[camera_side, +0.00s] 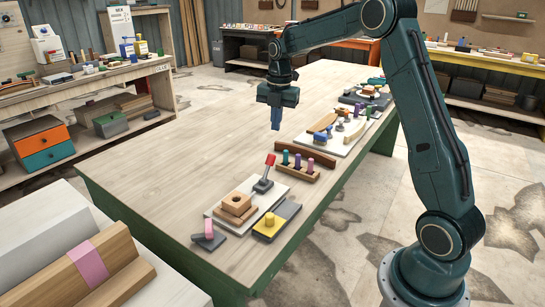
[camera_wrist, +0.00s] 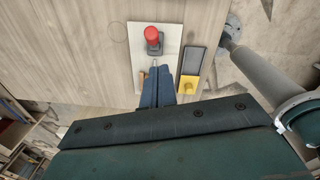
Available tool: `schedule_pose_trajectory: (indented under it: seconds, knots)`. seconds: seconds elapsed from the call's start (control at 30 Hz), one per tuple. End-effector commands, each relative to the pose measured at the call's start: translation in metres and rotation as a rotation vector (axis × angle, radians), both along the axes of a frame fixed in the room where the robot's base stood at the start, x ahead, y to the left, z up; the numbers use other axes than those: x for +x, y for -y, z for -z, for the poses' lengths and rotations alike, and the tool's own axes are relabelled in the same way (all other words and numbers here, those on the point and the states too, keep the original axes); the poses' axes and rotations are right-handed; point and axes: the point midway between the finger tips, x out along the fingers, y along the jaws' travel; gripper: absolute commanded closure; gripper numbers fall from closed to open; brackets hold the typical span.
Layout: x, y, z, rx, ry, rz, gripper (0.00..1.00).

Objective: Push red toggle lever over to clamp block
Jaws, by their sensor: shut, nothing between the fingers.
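The toggle lever has a red handle (camera_side: 270,160) on a grey stem and stands nearly upright, leaning slightly right, in the side view. Its red tip shows near the top centre of the wrist view (camera_wrist: 152,33). The brown wooden block (camera_side: 237,203) sits in front of the lever on a pale base plate (camera_side: 278,191). My gripper (camera_side: 275,126) is shut and empty, pointing down, above the table and behind the lever, apart from it. In the wrist view my fingers (camera_wrist: 158,74) hide most of the block.
A grey plate with a yellow knob (camera_side: 270,219) lies right of the base plate. A rack with coloured pegs (camera_side: 298,163) stands behind it. A small pink-topped part (camera_side: 208,230) lies in front. The left of the wooden table (camera_side: 165,170) is clear.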

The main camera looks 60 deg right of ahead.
Motion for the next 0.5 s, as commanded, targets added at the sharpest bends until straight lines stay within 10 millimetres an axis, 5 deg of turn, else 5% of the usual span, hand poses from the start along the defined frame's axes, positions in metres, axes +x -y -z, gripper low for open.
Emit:
schedule_pose_trajectory:
  seconds: [0.5]
  knots:
    - [-0.0011, 0.0053, -0.0135, 0.000, -0.001, -0.001, 1.00]
